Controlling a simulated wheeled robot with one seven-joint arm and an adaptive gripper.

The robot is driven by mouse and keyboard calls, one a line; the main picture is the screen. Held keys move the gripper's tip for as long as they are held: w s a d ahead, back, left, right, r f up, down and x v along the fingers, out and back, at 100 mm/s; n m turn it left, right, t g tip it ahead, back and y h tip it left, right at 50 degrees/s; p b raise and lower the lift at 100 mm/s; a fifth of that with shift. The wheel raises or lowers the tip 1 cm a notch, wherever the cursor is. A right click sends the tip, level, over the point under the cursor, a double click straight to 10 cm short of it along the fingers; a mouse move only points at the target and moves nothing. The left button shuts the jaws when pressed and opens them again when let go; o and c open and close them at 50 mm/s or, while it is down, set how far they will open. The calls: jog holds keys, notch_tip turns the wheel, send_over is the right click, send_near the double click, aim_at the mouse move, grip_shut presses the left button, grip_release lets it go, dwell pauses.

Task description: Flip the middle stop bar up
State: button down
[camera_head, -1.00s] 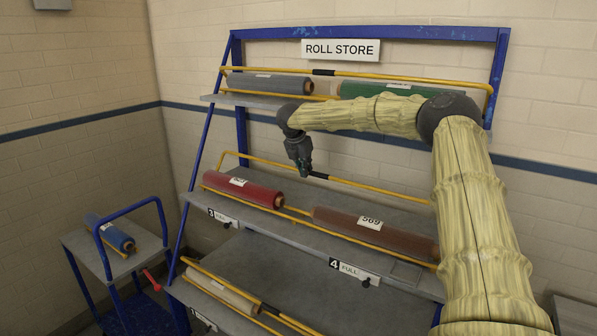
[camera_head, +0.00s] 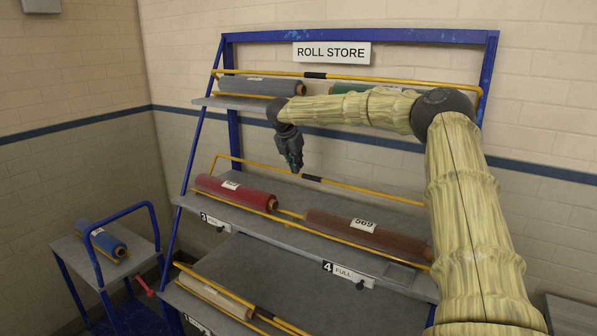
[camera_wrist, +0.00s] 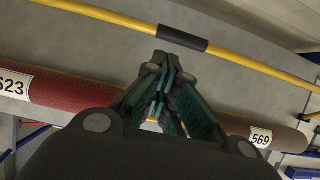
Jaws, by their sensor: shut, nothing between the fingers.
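The middle stop bar (camera_head: 365,190) is a yellow rod with a black grip (camera_head: 312,178) at its middle. It runs along the middle shelf, behind and above the rolls in the head view. My gripper (camera_head: 296,170) is shut and empty, pointing down, just left of the black grip in that view. In the wrist view, the closed fingertips (camera_wrist: 166,62) appear just below the black grip (camera_wrist: 183,38). I cannot tell whether they touch it. The red roll (camera_head: 236,192) and brown roll (camera_head: 375,233) lie on the middle shelf (camera_head: 290,238).
The upper shelf has its own yellow bar (camera_head: 400,80), with a grey roll (camera_head: 262,86) and a green roll behind my arm. The lower shelf (camera_head: 300,280) holds a cream roll (camera_head: 215,298). A blue-framed cart (camera_head: 140,255) with a blue roll (camera_head: 101,240) stands at left.

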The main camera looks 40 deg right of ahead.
jog(key=s+a+r, duration=0.1)
jog(key=s+a, duration=0.3)
jog(key=a, duration=0.8)
jog(key=shift+s+r, duration=0.15)
jog(key=shift+r, duration=0.05)
jog(key=shift+d, duration=0.1)
